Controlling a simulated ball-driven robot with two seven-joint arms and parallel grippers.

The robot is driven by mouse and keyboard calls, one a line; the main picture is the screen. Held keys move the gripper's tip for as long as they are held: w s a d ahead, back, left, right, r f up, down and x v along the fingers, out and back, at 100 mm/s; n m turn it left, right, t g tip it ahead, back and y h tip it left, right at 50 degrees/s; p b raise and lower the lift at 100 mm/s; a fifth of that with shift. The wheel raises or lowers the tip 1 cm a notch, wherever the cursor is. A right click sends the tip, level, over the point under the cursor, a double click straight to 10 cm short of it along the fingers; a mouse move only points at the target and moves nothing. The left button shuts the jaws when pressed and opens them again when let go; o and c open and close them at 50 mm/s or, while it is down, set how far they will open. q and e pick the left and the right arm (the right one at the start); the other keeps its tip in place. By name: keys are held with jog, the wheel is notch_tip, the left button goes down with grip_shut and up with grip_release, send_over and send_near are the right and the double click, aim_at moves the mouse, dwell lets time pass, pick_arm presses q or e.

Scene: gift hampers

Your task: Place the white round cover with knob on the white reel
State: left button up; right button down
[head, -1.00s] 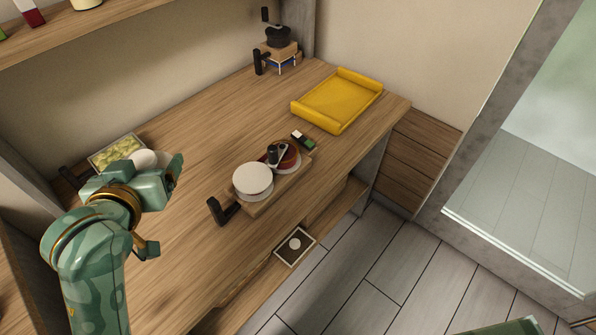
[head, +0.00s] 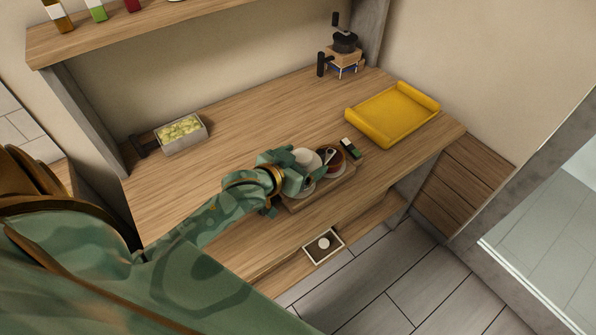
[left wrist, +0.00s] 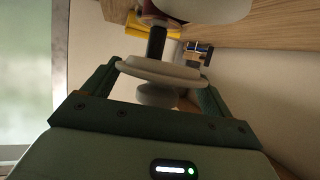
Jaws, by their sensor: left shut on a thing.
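My left gripper (head: 303,170) is shut on the white round cover with knob (head: 307,160), over the wooden board (head: 291,205) on the table. In the left wrist view the cover (left wrist: 160,73) spans the space between the fingers, with its round knob (left wrist: 155,96) toward the camera. The white reel (head: 303,189) on the board is mostly hidden behind my left gripper; only a pale edge shows below it. A white rounded surface (left wrist: 205,7) at the top of the left wrist view may be the reel. I cannot tell whether cover and reel touch. My right gripper is out of view.
A dark red round item (head: 331,160) with a black-handled tool stands close right of the cover. A small green-and-black block (head: 351,147) and yellow tray (head: 392,114) are farther right. A box of yellowish pieces (head: 181,133) is back left. The table between is clear.

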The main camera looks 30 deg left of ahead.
pick_arm(q)
jog(key=shift+w+a+f, duration=0.25)
jog(key=shift+a+f, duration=0.15)
jog(key=shift+f, duration=0.15)
jog(key=shift+w+a+f, duration=0.25)
jog(key=shift+a+f, duration=0.1)
jog(key=shift+f, duration=0.2)
jog(key=f+b, duration=0.2)
jog(key=f, duration=0.1)
jog(key=shift+w+a+f, duration=0.15)
jog(key=shift+a+f, duration=0.15)
jog(key=shift+a, duration=0.05)
jog(key=shift+f, duration=0.2)
jog(key=shift+d, duration=0.1)
jog(key=shift+c, duration=0.4)
jog(key=o, duration=1)
jog(key=shift+c, duration=0.2)
jog(key=p+v, duration=0.2)
jog(key=v, duration=1)
